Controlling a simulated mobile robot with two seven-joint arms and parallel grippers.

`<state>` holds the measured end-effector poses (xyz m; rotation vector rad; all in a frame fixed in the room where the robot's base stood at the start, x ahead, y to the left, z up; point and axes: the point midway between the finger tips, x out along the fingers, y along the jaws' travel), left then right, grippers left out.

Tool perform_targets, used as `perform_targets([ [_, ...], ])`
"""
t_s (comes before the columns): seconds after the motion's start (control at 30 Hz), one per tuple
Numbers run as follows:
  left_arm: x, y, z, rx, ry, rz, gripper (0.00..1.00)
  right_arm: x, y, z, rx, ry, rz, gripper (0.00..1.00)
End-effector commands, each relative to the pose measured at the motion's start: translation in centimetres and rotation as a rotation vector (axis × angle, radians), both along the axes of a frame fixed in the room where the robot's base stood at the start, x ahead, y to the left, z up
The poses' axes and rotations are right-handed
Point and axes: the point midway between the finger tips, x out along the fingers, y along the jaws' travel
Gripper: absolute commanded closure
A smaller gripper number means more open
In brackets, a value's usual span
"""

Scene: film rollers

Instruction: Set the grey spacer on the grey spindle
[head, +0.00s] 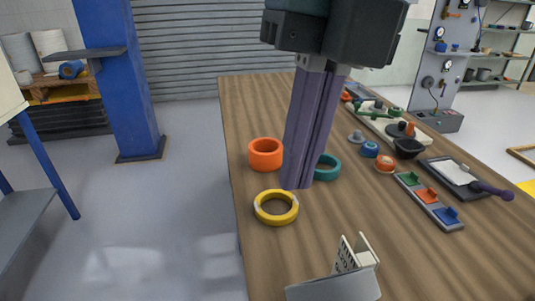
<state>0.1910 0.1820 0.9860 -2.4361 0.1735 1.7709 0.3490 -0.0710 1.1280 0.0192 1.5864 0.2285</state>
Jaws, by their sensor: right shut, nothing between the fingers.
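My right gripper (297,184) comes down from the top of the view. Its long purple-grey fingers are shut and empty, with the tips between the yellow ring and the teal ring. A small grey piece (356,137) sits on the wooden table right of the fingers. It may be the grey spacer, but it is too small to be sure. I cannot make out a grey spindle; the gripper hides part of the table behind it. My left gripper is not in view.
An orange ring (265,154), a yellow ring (276,207) and a partly hidden teal ring (327,167) lie near the fingers. A tray (409,190) with green, orange and blue pieces is to the right.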

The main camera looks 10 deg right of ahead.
Motion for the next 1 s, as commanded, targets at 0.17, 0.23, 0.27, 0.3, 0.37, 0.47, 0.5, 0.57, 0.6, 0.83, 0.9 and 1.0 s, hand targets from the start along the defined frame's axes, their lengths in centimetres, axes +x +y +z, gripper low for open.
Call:
perform_targets([
  [0.17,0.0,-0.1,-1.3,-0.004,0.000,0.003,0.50,1.2,-3.6,-0.9,-0.159,-0.029,-0.066,1.00],
  [0.23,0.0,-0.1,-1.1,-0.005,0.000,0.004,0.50,1.2,-3.7,-1.3,-0.166,-0.027,-0.068,1.00],
  [0.27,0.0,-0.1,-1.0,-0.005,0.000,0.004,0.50,1.2,-3.7,-1.6,-0.164,-0.026,-0.068,1.00],
  [0.3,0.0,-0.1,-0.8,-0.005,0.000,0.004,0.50,1.2,-3.7,-2.1,-0.164,-0.025,-0.067,1.00],
  [0.37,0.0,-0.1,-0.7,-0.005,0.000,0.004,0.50,1.1,-3.6,-3.1,-0.163,-0.024,-0.065,1.00],
  [0.47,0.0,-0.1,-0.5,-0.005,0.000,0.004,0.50,1.1,-3.6,-5.3,-0.162,-0.022,-0.065,1.00],
  [0.5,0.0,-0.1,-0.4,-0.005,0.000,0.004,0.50,1.0,-3.6,-6.2,-0.162,-0.022,-0.064,1.00],
  [0.57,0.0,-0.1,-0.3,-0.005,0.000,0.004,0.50,1.1,-3.6,-7.5,-0.161,-0.022,-0.065,1.00],
  [0.6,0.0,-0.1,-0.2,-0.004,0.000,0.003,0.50,1.0,-3.6,-8.4,-0.161,-0.023,-0.063,1.00],
  [0.83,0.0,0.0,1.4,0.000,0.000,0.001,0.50,-0.8,-3.7,-10.1,-0.158,-0.026,-0.059,1.00],
  [0.9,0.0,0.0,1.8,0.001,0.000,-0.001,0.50,-1.6,-3.8,-10.2,-0.158,-0.026,-0.059,1.00],
  [1.0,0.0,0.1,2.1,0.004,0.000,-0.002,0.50,-2.4,-3.8,-10.3,-0.158,-0.028,-0.061,1.00],
])
